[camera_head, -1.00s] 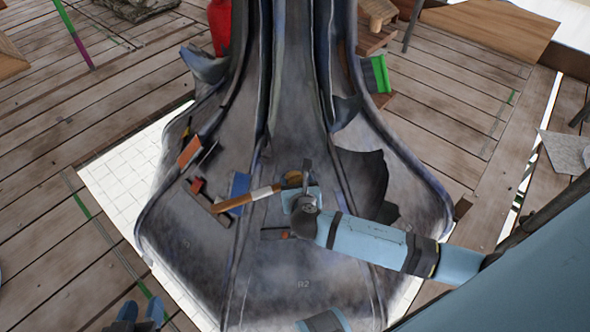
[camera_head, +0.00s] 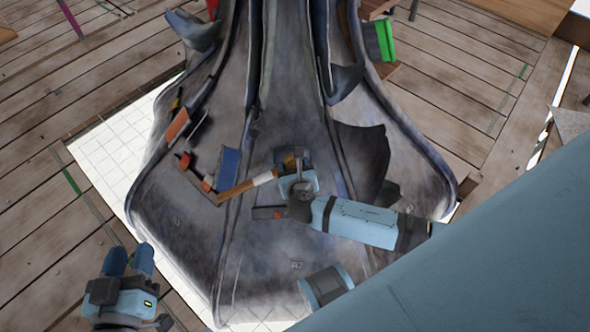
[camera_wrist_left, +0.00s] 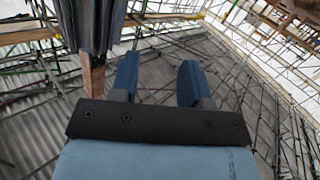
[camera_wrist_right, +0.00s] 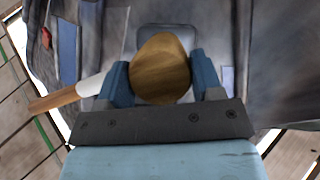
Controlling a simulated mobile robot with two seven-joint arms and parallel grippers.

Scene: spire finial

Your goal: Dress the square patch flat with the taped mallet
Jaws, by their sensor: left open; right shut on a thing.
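The taped mallet has a wooden handle with white tape (camera_head: 264,177), running left and down from my right gripper (camera_head: 298,160). In the right wrist view its round wooden head (camera_wrist_right: 160,70) sits between the two blue fingers, with the taped handle (camera_wrist_right: 90,86) leaving to the left. My right gripper is shut on the mallet, over the middle of the grey spire skirt. A grey rounded square (camera_wrist_right: 150,36), perhaps the square patch, shows partly behind the head; contact cannot be told. My left gripper (camera_head: 129,258) is open and empty, left of the skirt; its fingers show (camera_wrist_left: 158,80).
The flared metal skirt (camera_head: 180,245) fills the middle. A blue block (camera_head: 228,162), an orange-brown block (camera_head: 177,125) and small tools lie on its left. A dark ragged area (camera_head: 362,160) is on its right. A green piece (camera_head: 386,40) stands at upper right. Plank floor surrounds it.

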